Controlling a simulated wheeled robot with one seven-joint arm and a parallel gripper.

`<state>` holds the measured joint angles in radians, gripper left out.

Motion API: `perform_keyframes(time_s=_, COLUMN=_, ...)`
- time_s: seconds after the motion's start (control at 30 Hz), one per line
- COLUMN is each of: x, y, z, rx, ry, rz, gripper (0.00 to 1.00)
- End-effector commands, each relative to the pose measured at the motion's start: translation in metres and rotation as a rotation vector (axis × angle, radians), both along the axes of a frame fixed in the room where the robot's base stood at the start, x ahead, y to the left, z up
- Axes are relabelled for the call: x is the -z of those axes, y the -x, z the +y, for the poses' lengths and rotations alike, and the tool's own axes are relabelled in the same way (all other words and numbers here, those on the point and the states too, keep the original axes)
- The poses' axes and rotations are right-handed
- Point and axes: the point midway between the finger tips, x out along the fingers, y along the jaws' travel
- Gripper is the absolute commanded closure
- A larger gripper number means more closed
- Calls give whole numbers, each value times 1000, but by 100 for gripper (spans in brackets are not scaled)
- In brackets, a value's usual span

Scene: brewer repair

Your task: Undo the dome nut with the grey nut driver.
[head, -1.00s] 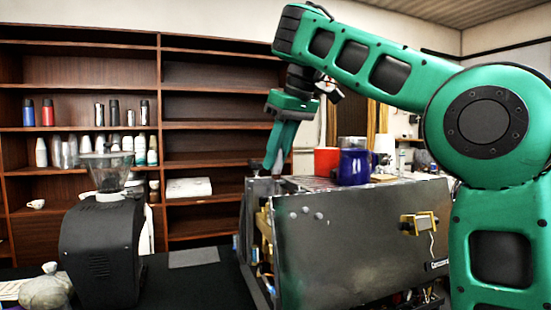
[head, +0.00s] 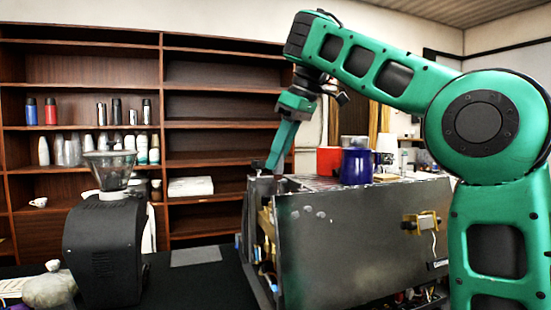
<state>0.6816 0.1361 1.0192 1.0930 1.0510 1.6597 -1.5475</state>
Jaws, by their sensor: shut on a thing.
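My gripper (head: 276,168) is over the left end of the brewer (head: 365,250), pointing down with a slight tilt. Its green fingers are shut on a slim tool, taken to be the grey nut driver (head: 280,184). Only a small dark grey part of it shows below the fingertips, and its lower end is at or behind the machine's top edge. The dome nut cannot be made out. I cannot tell whether the driver touches anything.
A blue mug (head: 356,167) and a red container (head: 328,160) stand on the brewer's top, right of my gripper. A black grinder (head: 105,245) stands to the left. Shelves (head: 220,125) with cups and flasks are behind.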

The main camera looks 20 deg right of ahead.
Motion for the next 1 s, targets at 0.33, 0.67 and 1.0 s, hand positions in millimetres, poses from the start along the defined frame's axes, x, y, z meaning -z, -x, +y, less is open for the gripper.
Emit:
perform_keyframes(time_s=0.33, x=4, y=0, z=0, rx=2, ry=-1, rz=1, gripper=100)
perform_keyframes(time_s=0.67, x=4, y=0, z=-1, rx=1, ry=0, rz=0, gripper=100)
perform_keyframes(time_s=1.0, x=5, y=0, z=0, rx=-319, ry=-1, rz=2, gripper=100)
